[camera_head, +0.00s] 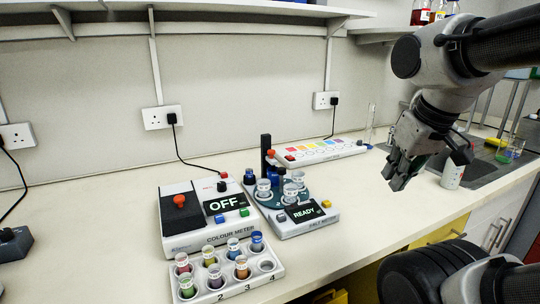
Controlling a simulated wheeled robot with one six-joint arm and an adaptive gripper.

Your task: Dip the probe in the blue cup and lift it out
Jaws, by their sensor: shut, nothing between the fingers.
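My gripper (400,183) is shut and empty, hanging above the bench's right part, well right of the meters. Small clear cups with coloured contents stand in a white rack (268,277). A blue cup (257,242) stands in its back row at the right; a second bluish cup (233,247) is just left of it. I cannot tell for sure which one is the task's cup. The probe cannot be made out with certainty. A dark upright post (266,152) rises from the back of the meter reading READY (303,216), beside a round carousel with several cups.
The colour meter (185,240) behind the rack reads OFF. A white strip with coloured patches (318,152) lies at the back.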

